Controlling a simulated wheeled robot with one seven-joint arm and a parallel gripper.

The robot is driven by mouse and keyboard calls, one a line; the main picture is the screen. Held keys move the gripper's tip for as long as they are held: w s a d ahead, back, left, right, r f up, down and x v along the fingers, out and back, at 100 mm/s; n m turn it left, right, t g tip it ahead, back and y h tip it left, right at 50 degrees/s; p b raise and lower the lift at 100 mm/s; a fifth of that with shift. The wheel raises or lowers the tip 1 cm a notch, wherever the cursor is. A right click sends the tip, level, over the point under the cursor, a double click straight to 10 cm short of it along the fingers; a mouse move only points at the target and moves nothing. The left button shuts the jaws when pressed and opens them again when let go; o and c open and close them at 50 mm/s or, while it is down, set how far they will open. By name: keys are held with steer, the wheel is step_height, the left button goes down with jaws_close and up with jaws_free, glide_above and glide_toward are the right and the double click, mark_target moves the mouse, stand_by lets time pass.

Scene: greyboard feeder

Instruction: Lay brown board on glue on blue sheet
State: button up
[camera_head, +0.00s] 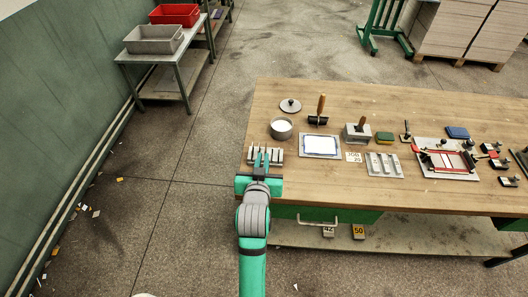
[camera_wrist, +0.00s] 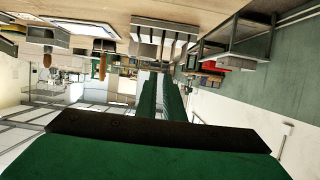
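The blue sheet (camera_head: 305,155) lies on the wooden table, showing as a blue border around a white area (camera_head: 320,145) that looks like glue. I cannot make out a separate brown board for certain. A grey slotted rack (camera_head: 276,156) stands at the table's left front; what its slots hold is too small to tell. My gripper (camera_head: 262,158) is at this rack, left of the blue sheet. In the wrist view the rack (camera_wrist: 165,40) shows upside down beyond my green fingers (camera_wrist: 160,98). The fingers stand apart with a gap, and nothing shows held between them.
The table's front-left edge is close to my arm.

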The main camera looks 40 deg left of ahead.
steer(key=s+d+f+m+t+h, duration=0.15)
steer(key=s+d+f, duration=0.35)
steer(key=d, duration=0.5)
steer(key=s+d+f+m+t+h, duration=0.15)
steer(key=s+d+f, duration=0.25)
steer(key=s+d, duration=0.4)
steer(key=s+d+r+m+h, duration=0.2)
steer(key=s+d+m+h, duration=0.1)
steer(key=s+d, duration=1.1)
steer(key=s+h, duration=0.1)
steer(key=s, duration=0.1)
steer(key=shift+s+d+t, duration=0.15)
steer(key=shift+s+t, duration=0.15)
steer(key=shift+s, duration=0.1)
steer(key=shift+r, duration=0.1)
